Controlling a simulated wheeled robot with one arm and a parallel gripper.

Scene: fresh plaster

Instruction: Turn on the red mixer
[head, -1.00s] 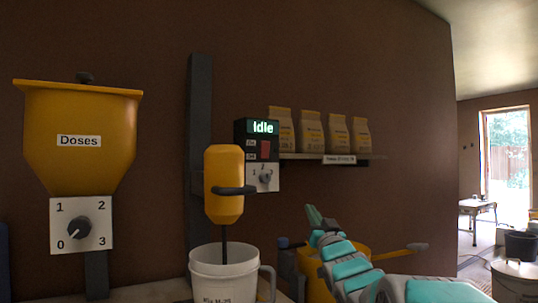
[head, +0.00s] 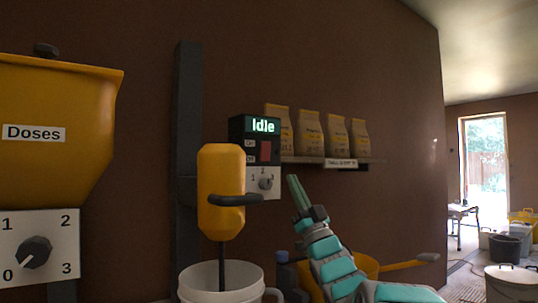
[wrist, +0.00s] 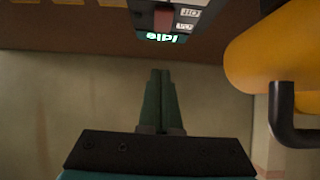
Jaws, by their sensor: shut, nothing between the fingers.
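The mixer (head: 221,190) is yellow, not red, with a dark handle, and hangs on a dark post with its shaft down in a white bucket (head: 226,283). Beside it, the dark control box (head: 240,133) has a lit display reading "Idle", a red switch (head: 265,151) with labels at its left, and a dial (head: 265,183) marked with numbers. My gripper (head: 293,180) is shut and empty, its green fingers pointing up, just right of the dial panel in the picture. In the wrist view the fingertips (wrist: 161,72) are apart from the upside-down display (wrist: 162,37); the mixer body is at right.
A yellow hopper (head: 55,120) labelled "Doses" with a 0–3 dial (head: 34,252) hangs at left. Several paper bags (head: 309,133) stand on a shelf (head: 371,160) right of the control box. A yellow container (head: 366,265) is behind my arm. The room opens at right.

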